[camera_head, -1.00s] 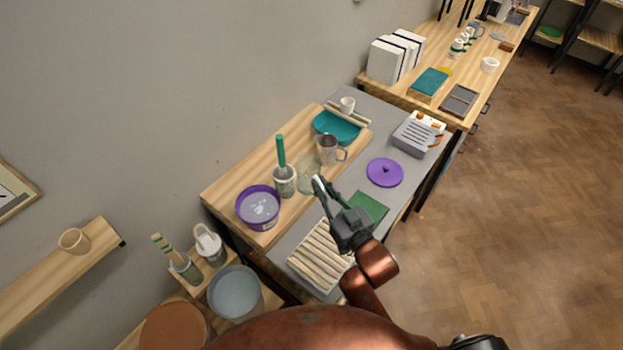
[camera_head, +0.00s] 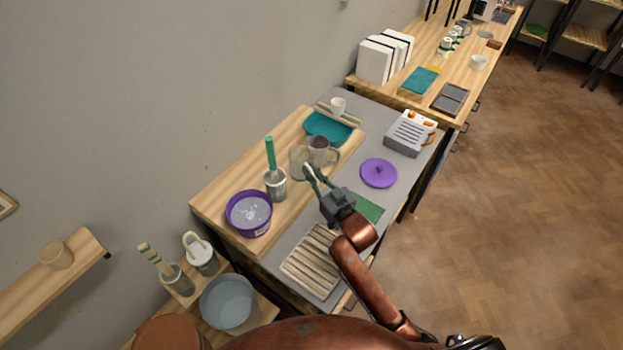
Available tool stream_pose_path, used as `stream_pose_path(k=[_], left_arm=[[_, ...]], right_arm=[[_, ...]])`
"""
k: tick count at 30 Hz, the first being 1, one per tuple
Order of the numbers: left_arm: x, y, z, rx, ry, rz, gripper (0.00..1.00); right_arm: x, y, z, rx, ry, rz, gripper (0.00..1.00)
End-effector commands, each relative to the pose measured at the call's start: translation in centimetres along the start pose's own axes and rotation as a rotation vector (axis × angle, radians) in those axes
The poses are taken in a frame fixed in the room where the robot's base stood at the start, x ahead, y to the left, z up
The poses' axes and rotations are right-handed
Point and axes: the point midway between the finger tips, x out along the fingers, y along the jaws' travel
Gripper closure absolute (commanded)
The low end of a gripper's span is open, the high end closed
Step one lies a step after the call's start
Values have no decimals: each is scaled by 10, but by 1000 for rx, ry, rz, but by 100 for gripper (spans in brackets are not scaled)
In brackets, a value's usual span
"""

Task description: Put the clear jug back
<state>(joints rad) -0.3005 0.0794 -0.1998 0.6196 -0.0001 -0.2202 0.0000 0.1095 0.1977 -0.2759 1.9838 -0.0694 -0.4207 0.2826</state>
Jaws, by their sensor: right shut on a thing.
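The clear jug (camera_head: 298,161) is see-through and pale greenish, and it looks upright over the wooden board (camera_head: 228,192). My right gripper (camera_head: 309,172) reaches in from the lower right and is shut on the jug's near right side. Whether the jug's base touches the board is hard to tell. A second, greyish jug with a handle (camera_head: 321,151) stands close to its right. My left gripper is not in view.
Around the jug stand a cup with a green-handled tool (camera_head: 276,184), a purple bowl (camera_head: 249,214) and a teal tray (camera_head: 328,127). A purple lid (camera_head: 379,173), green mat (camera_head: 368,207) and slatted rack (camera_head: 312,262) lie on the grey table.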

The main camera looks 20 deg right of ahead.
Motion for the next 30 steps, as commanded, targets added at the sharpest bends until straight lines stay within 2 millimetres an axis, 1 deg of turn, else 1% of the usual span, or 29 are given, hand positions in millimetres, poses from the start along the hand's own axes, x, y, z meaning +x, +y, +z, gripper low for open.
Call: stream_pose_path(k=[1,3,6,14,18,19,24,26,30], left_arm=[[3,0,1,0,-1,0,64],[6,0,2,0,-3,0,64],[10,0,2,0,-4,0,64],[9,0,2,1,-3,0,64],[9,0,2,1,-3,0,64],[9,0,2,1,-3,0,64],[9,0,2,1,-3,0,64],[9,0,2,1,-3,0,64],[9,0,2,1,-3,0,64]], right_arm=[[2,2,10,0,-4,1,100],[1,1,21,1,-4,1,100],[1,1,32,0,-2,0,100],[1,1,32,0,0,0,100],[1,1,36,0,-2,1,100],[1,2,36,0,-2,1,91],[1,1,36,0,-2,1,79],[1,1,36,0,-2,1,75],[1,1,36,0,-2,1,74]])
